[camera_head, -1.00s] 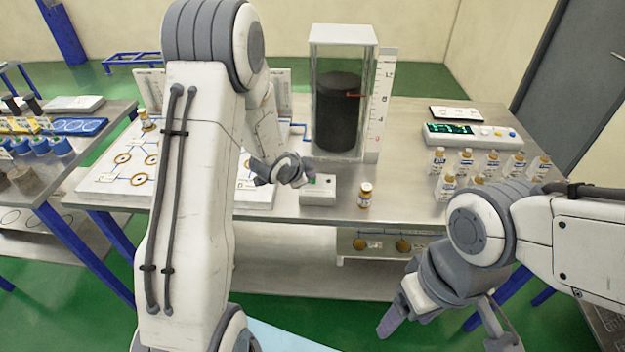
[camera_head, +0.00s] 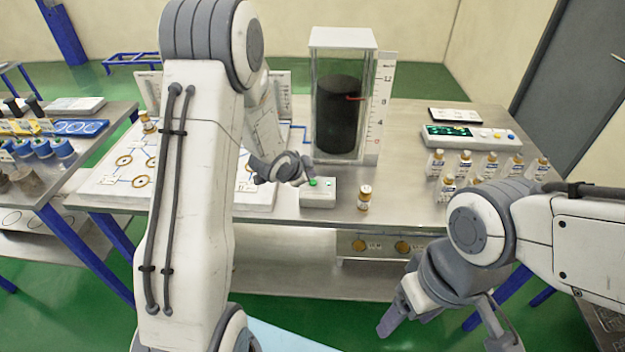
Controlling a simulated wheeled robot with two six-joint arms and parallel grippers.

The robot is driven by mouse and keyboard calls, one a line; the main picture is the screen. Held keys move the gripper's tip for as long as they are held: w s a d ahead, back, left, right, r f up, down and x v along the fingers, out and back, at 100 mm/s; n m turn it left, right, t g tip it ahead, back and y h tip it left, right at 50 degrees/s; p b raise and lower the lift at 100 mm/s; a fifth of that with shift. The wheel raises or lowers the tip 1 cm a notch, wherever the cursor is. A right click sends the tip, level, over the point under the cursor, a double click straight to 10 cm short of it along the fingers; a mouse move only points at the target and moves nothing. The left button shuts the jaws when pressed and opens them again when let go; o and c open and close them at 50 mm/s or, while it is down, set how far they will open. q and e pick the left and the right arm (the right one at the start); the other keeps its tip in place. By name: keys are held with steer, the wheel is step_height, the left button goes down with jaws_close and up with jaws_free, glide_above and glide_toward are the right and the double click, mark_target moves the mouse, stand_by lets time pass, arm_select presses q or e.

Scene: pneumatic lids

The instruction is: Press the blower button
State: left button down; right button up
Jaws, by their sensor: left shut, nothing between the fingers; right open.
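A small grey-white button box (camera_head: 318,198) stands near the front edge of the metal table. Its green button (camera_head: 313,183) is on top, and a small green light (camera_head: 329,184) glows to the right of it. My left gripper (camera_head: 308,181) is shut and empty, its tip at the left side of the green button; whether it touches cannot be told. My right gripper (camera_head: 436,338) is open and empty, low in front of the table at the right.
A clear tank with a black cylinder (camera_head: 340,112) and a scale stands behind the box. A small vial (camera_head: 364,197) stands to its right. Several vials and a display unit (camera_head: 470,136) are farther right. A white panel (camera_head: 110,185) lies to the left.

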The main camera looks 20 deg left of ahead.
arm_select(q)
step_height(320, 180, up, 5)
steer(key=p, duration=0.4)
stand_by(0.3)
steer(key=shift+d, duration=0.1)
stand_by(0.4)
steer(key=s+d+r+n+g, duration=0.25)
steer(key=s+d+r, duration=0.35)
steer(key=s+d, duration=0.4)
steer(key=s+d+r+g, duration=0.2)
steer(key=s+d+g, duration=0.1)
steer(key=s, duration=0.9)
steer(key=s+d+r+g, duration=0.2)
steer(key=s+d, duration=0.3)
steer(key=s, duration=0.6)
steer(key=shift+s+d+r+n+g, duration=0.2)
steer(key=shift+s+n+g, duration=0.2)
steer(key=shift+g, duration=0.25)
